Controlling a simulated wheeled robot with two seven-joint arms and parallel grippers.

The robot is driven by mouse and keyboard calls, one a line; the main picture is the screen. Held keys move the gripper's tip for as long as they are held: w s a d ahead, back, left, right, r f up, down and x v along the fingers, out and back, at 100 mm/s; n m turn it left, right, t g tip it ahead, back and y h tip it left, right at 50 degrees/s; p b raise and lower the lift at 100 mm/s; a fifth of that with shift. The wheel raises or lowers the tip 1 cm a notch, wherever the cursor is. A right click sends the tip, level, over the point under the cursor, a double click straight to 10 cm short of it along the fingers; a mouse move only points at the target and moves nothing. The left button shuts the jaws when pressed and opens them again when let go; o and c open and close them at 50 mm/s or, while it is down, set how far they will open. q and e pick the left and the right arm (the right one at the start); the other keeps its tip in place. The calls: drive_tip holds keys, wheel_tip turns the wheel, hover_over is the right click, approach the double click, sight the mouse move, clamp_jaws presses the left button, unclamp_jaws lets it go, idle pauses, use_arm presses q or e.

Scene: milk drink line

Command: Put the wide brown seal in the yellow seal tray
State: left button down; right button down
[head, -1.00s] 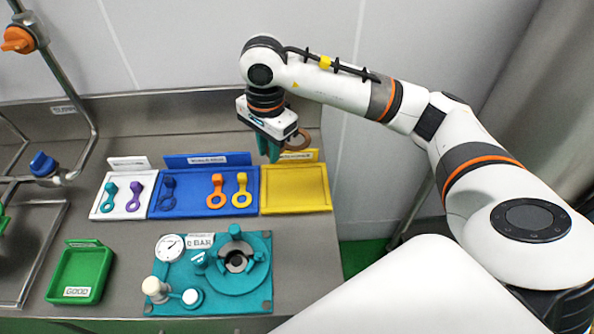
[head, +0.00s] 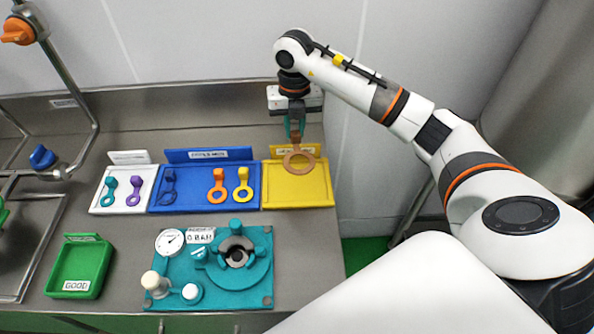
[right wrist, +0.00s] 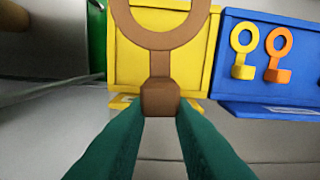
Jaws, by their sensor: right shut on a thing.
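The wide brown seal (head: 299,172) is a large ring with a stub handle; it also shows in the right wrist view (right wrist: 160,98). My right gripper (head: 295,130), with green fingers, is shut on the handle; its fingertips (right wrist: 160,120) flank the handle in the right wrist view. The ring hangs over the back part of the yellow seal tray (head: 318,197). The tray's visible floor is empty, and in the right wrist view the yellow tray (right wrist: 190,75) lies beyond the ring. I cannot tell how high the seal is above it. My left gripper is not in view.
Left of the yellow tray is a blue tray (head: 204,208) with orange, yellow and dark blue seals. A white tray (head: 99,207) holds teal and purple seals. A teal fixture (head: 262,300) with a gauge stands in front, and a green tray (head: 75,286) at front left.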

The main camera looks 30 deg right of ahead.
sight(296, 143)
drive_tip(key=shift+m, duration=0.5)
wheel_tip(296, 143, down, 6)
drive_tip(key=shift+d+r+p, duration=0.15)
drive_tip(key=shift+r+p, duration=0.05)
drive_tip(key=shift+p, duration=0.5)
wheel_tip(296, 143, down, 4)
drive_tip(key=shift+f+p, duration=0.2)
drive_tip(key=shift+p, duration=0.2)
drive_tip(key=shift+f, duration=0.3)
drive_tip(key=c, duration=1.3)
unclamp_jaws()
